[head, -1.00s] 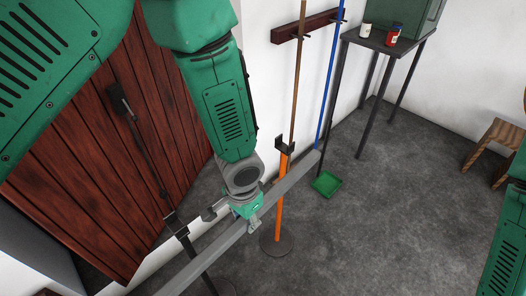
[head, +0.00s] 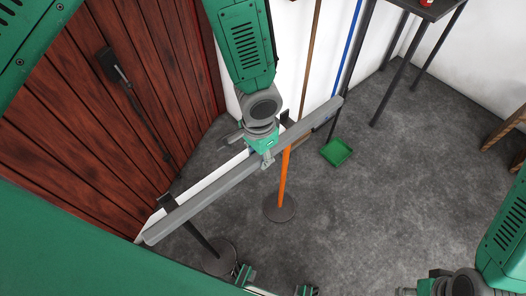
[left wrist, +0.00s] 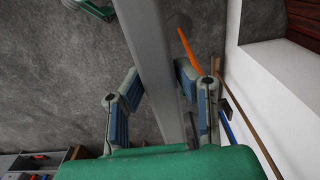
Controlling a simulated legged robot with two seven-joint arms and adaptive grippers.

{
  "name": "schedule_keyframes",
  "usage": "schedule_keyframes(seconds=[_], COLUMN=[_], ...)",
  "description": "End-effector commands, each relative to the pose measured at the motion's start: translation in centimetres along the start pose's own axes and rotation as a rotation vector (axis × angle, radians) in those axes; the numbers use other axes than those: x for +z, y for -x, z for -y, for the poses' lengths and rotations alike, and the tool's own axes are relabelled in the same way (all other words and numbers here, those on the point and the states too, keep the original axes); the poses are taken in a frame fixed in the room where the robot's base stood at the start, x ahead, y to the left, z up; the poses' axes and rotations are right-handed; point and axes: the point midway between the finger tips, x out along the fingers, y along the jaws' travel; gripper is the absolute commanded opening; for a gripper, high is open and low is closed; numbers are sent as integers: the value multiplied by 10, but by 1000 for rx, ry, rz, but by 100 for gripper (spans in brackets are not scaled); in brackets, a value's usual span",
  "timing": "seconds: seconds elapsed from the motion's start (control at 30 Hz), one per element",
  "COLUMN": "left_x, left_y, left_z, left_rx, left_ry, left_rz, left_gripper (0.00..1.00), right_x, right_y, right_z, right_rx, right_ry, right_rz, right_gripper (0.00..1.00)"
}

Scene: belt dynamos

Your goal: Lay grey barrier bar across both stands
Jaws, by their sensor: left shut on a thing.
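My left gripper (head: 266,158) is shut on the grey barrier bar (head: 210,194) near its middle. The bar runs slantwise, from lower left to upper right; it also passes between the fingers in the left wrist view (left wrist: 151,50). The orange stand (head: 283,180) is just behind the bar, its dark bracket showing above the bar beside the gripper. The dark stand (head: 205,243) is under the bar's left part, its bracket at the bar's far edge. I cannot tell whether the bar touches either bracket. My right gripper (head: 407,291) is at the bottom edge, partly cut off.
A red-brown plank door (head: 75,120) fills the left. A tall dark table (head: 432,10) stands at the back right. The grey floor (head: 400,190) right of the stands is clear.

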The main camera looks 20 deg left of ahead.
Motion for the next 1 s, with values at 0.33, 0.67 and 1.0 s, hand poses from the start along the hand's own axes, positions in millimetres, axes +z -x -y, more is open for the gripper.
schedule_keyframes(seconds=[0.33, 0.67, 1.0], left_x=[2, -1, 1], left_y=[-20, -36, -54], left_z=[32, 55, 88], left_rx=[5, 0, 2], left_ry=[3, 3, 5], left_rz=[-1, 1, -1], left_gripper=[0, 0, 0], right_x=[1, 1, 2], right_y=[-16, -29, -42], right_z=[0, 1, 0], right_rx=[-1, 0, 0], right_ry=[1, 1, 0], right_rz=[0, 0, 0], right_gripper=[40, 40, 40])
